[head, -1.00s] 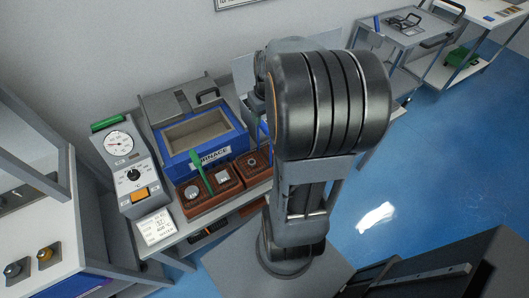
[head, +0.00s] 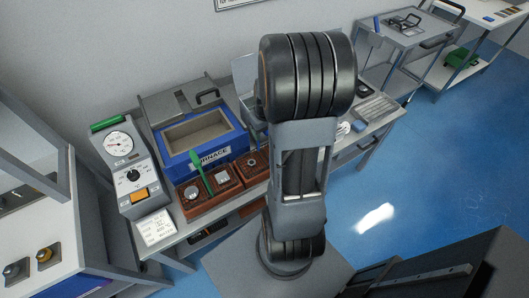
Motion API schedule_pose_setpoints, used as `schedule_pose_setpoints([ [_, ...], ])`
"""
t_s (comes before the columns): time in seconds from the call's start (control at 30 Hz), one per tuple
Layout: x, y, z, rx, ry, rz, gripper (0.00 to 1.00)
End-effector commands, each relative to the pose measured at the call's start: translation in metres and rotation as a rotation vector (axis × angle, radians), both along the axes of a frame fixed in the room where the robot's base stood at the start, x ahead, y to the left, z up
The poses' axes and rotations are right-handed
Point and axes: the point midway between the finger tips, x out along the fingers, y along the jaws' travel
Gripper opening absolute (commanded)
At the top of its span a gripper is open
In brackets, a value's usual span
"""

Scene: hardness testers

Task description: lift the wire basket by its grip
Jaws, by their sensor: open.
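I cannot make out the wire basket or its grip for certain in the head view. My own arm stands across the middle of the picture and covers part of the bench behind it. My gripper does not show; no fingers are visible around the arm.
A blue furnace (head: 205,153) with an open top stands on the bench, left of my arm. A dial tester (head: 128,165) and brown blocks (head: 205,190) are near it. A ribbed grey tray (head: 376,108) lies to the right. A grey cart (head: 402,38) stands farther back; blue floor is clear at right.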

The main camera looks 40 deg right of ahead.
Motion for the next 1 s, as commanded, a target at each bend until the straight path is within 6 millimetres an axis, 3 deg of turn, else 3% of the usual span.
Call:
schedule_pose_setpoints([
  [0.1,0.0000,0.0001,0.0002,0.000,0.000,0.000,0.52],
  [0.63,0.0000,0.0001,0.0005,0.000,0.000,0.000,0.01],
  [1.0,0.0005,-0.0003,0.0015,-0.001,-0.002,0.000,0.00],
])
